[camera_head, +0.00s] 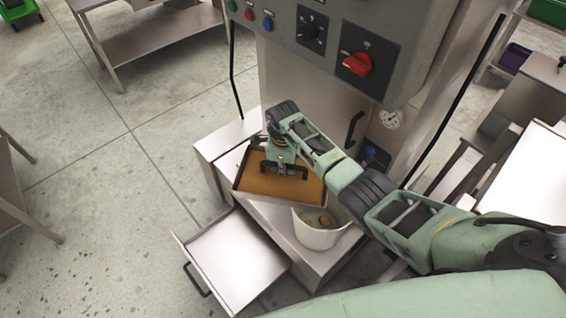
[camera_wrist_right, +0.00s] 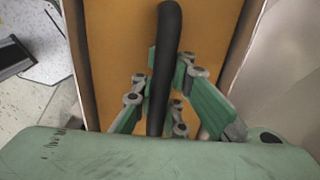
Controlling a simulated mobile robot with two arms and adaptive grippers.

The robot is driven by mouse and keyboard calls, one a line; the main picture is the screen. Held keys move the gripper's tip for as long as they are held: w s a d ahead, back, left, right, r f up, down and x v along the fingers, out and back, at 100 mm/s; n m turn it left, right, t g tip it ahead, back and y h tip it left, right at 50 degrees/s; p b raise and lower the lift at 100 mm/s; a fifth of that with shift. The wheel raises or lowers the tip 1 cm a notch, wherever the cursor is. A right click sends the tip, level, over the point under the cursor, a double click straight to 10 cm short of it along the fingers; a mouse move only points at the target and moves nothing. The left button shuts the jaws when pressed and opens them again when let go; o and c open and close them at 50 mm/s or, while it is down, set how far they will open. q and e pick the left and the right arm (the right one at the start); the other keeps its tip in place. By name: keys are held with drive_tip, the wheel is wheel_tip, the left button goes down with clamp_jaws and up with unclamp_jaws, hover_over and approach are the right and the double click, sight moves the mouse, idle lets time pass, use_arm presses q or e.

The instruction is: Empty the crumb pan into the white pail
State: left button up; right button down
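The crumb pan (camera_head: 272,199) is a shallow dark-edged tray with a flat orange-brown layer of crumbs (camera_head: 262,184) in it. It is at the top of the low metal cabinet, its near right corner close to the pail; I cannot tell whether it rests or hangs just above. My right gripper (camera_head: 283,163) is over the pan. In the right wrist view its green fingers (camera_wrist_right: 168,75) close on both sides of the pan's black bar handle (camera_wrist_right: 166,40). The white pail (camera_head: 318,240) stands upright right of the pan, with some brownish pieces inside. My left gripper is not in view.
An open metal drawer (camera_head: 232,262) with a black handle juts out at the front left. The machine's control panel (camera_head: 325,35), with a red rotary switch (camera_head: 357,64), overhangs behind. A gauge (camera_head: 391,119) sits on the right.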

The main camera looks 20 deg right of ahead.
drive_tip(key=shift+s+d+r+t+y+p, duration=0.1)
drive_tip(key=shift+d+r+t+y+p, duration=0.3)
drive_tip(key=shift+p, duration=0.75)
drive_tip(key=shift+s+d+r+t+y+p, duration=0.2)
drive_tip(key=shift+r+t+y+p, duration=0.1)
drive_tip(key=shift+y+p, duration=0.35)
drive_tip(key=shift+s+d+r+y, duration=0.1)
drive_tip(key=shift+d+y, duration=0.05)
drive_tip(key=shift+y, duration=0.2)
drive_tip(key=shift+s+d+r+t+y, duration=0.2)
drive_tip(key=shift+d+t+y, duration=0.2)
drive_tip(key=shift+t+y, duration=0.2)
drive_tip(key=shift+s+d+r+y, duration=0.1)
drive_tip(key=shift+d+y, duration=0.1)
drive_tip(key=shift+y, duration=0.3)
drive_tip(key=s+d+r+t+y+b, duration=0.2)
drive_tip(key=s+d+t+y+b, duration=0.1)
drive_tip(key=s+d+y+b, duration=0.1)
drive_tip(key=s+d+r+t+y+b, duration=0.3)
drive_tip(key=d+y+b, duration=0.3)
drive_tip(key=d+b, duration=0.2)
drive_tip(key=shift+s+d+r+m+t+b, duration=0.35)
drive_tip(key=shift+t+b, duration=0.35)
drive_tip(key=shift+b, duration=0.45)
